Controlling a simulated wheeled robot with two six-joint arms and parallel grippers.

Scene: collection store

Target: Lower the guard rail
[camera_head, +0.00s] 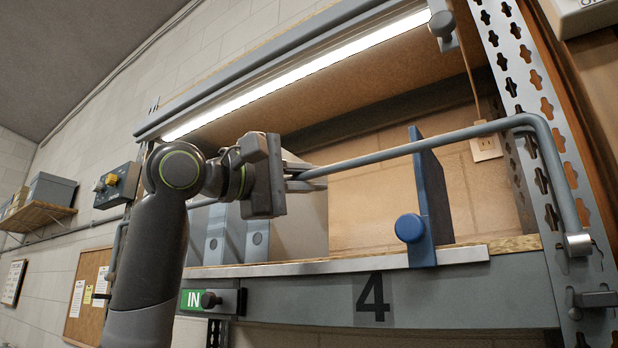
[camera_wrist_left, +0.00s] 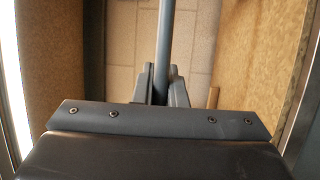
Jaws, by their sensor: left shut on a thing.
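The guard rail (camera_head: 430,146) is a blue-grey bar that runs across the front of the shelf bay in the head view, above the shelf's front edge. At its right end it bends down to a pivot bracket (camera_head: 578,243) on the upright. My left gripper (camera_head: 306,179) is shut on the rail, left of its middle. In the left wrist view the rail (camera_wrist_left: 166,40) runs between the two fingers of the left gripper (camera_wrist_left: 160,84). My arm hides part of the rail's left portion. My right gripper is not in view.
A blue divider with a round knob (camera_head: 410,228) stands at the shelf edge, just under the rail. Grey binders (camera_head: 258,240) stand left of it. A green "IN" plate with a black knob (camera_head: 209,300) is on the beam. A catch-like block (camera_head: 597,299) sits below the pivot.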

